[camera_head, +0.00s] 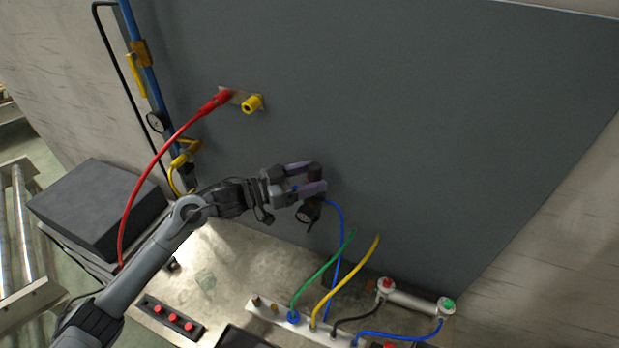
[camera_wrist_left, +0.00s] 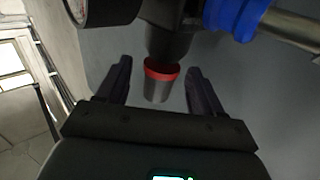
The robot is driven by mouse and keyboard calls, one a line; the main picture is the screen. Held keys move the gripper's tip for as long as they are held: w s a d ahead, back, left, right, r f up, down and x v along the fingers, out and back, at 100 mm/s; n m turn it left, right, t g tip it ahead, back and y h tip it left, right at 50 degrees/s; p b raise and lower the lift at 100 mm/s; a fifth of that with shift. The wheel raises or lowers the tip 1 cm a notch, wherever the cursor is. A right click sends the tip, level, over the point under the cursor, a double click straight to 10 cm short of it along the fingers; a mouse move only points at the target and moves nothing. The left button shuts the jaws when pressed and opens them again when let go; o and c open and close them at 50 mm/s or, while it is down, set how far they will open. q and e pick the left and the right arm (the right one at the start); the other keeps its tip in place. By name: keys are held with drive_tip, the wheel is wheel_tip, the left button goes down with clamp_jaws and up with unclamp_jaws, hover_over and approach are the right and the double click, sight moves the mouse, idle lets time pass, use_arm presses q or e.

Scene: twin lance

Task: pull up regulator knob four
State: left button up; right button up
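A dark regulator (camera_head: 312,207) with a round gauge (camera_head: 303,216) is mounted low on the grey panel. In the left wrist view its knob (camera_wrist_left: 160,85) is a short grey cylinder with a red ring above it, under the dark regulator body (camera_wrist_left: 168,38). My left gripper (camera_head: 320,177) is at the regulator, partly covering it in the head view. In the left wrist view its two dark fingers stand open on either side of the knob, with visible gaps on both sides. No number shows on the regulator. My right gripper is not in view.
A blue fitting (camera_wrist_left: 236,14) joins the regulator in the left wrist view. Blue, green (camera_head: 322,270) and yellow (camera_head: 347,279) hoses rise near a white manifold (camera_head: 270,311) below. A red hose (camera_head: 150,162) arches at left. The upper right panel (camera_head: 450,120) is clear.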

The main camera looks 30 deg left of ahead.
use_arm(q)
drive_tip(key=shift+f, duration=0.15)
drive_tip(key=shift+s+a, duration=0.45)
drive_tip(key=b+v, duration=0.2)
drive_tip(key=v, duration=0.7)
drive_tip(key=shift+s+a, duration=0.2)
drive_tip(key=shift+s, duration=0.05)
